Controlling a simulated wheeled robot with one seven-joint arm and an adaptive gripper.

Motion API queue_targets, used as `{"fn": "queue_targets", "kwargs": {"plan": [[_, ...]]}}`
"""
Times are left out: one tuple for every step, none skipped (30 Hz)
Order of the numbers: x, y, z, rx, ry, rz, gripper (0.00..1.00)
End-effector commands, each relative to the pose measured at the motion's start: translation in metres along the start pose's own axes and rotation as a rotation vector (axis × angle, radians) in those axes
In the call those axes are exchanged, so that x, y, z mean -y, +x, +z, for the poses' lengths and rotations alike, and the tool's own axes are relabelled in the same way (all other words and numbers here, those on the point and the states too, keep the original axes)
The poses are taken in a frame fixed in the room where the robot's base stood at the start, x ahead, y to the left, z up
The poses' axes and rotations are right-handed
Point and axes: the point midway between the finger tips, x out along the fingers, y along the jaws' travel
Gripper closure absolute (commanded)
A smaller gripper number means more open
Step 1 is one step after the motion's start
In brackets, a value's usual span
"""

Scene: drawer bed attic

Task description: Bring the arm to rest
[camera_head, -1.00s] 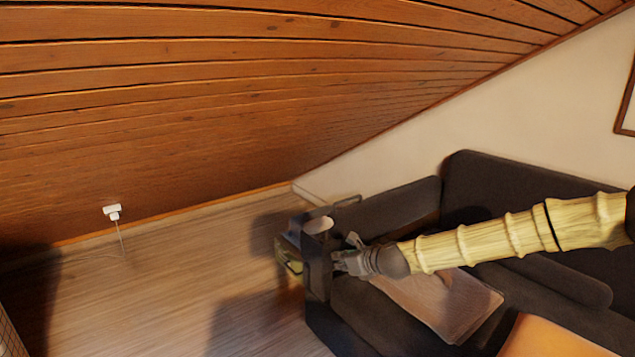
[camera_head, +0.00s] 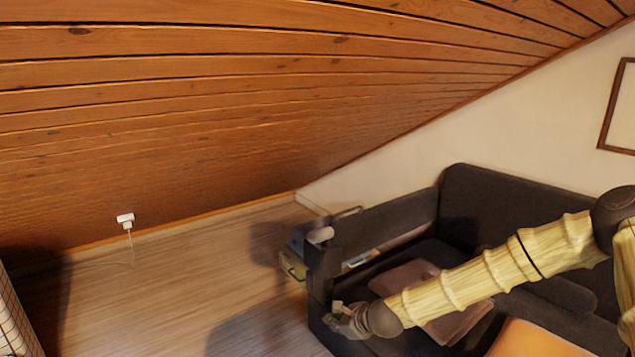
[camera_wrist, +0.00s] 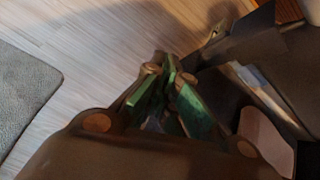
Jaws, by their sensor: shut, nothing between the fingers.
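My arm reaches in from the right edge in the head view, its pale, ribbed links running down and left over the dark sofa (camera_head: 468,215). My gripper (camera_head: 338,318) is at the left end of the sofa, in front of its armrest. In the wrist view my gripper (camera_wrist: 168,65) shows with its green-padded fingers drawn together at the tips and nothing between them. The wood floor and the dark sofa lie beyond the fingers. I cannot tell from these views how far the fingertips are from the sofa.
A small box-like item (camera_head: 293,266) and a light roundish item (camera_head: 320,235) are at the sofa's left end. A pinkish cushion (camera_head: 405,280) and an orange cushion (camera_head: 545,338) are on the sofa. The wood floor (camera_head: 180,285) is clear to the left. A sloped wooden ceiling hangs above.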

Motion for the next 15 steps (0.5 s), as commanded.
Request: {"fn": "queue_targets", "kwargs": {"plan": [[-0.013,-0.006,-0.004,-0.023,-0.051,0.018,1.0],[-0.021,-0.008,-0.01,-0.037,-0.085,0.027,1.0],[-0.034,-0.011,-0.018,-0.058,-0.141,0.044,1.0],[-0.044,-0.014,-0.025,-0.073,-0.183,0.057,1.0],[-0.056,-0.018,-0.032,-0.091,-0.233,0.075,1.0],[-0.071,-0.024,-0.043,-0.114,-0.301,0.098,1.0],[-0.083,-0.029,-0.052,-0.131,-0.354,0.117,1.0],[-0.094,-0.035,-0.06,-0.146,-0.408,0.137,1.0],[-0.108,-0.043,-0.071,-0.166,-0.477,0.163,1.0],[-0.118,-0.049,-0.08,-0.181,-0.53,0.183,1.0],[-0.128,-0.057,-0.088,-0.193,-0.582,0.206,1.0],[-0.141,-0.067,-0.099,-0.209,-0.651,0.235,1.0],[-0.15,-0.075,-0.107,-0.221,-0.703,0.258,1.0],[-0.16,-0.084,-0.115,-0.231,-0.755,0.282,1.0],[-0.171,-0.096,-0.125,-0.243,-0.823,0.315,1.0]]}}
